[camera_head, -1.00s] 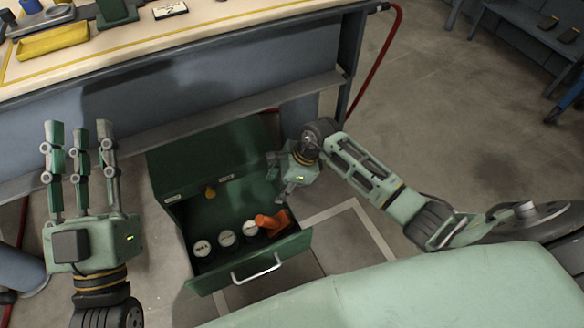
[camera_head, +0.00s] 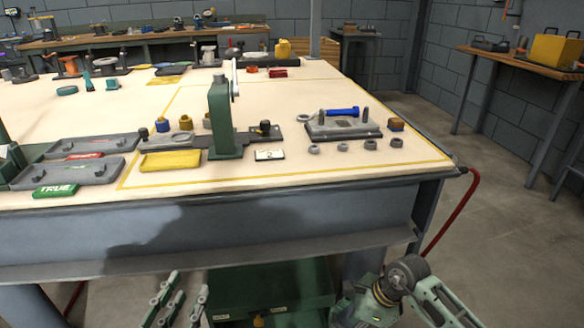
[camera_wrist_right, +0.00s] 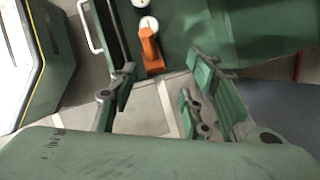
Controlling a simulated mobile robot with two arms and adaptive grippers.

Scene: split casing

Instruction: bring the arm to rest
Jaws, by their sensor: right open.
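My right gripper (camera_wrist_right: 165,82) is open in the right wrist view, its fingers spread with nothing between them. In the head view the right gripper (camera_head: 358,308) is at the bottom edge, partly cut off, below the bench front and beside a green cabinet (camera_head: 270,287). The tips of my left gripper (camera_head: 178,301) show at the bottom, left of the cabinet; its fingers are apart and hold nothing visible. Its palm is out of frame.
The right wrist view shows the open drawer's handle (camera_wrist_right: 88,26) and an orange tool (camera_wrist_right: 150,50). The workbench (camera_head: 300,182) stands above both grippers, with a green press (camera_head: 222,120), yellow tray (camera_head: 170,161) and grey fixture (camera_head: 343,130).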

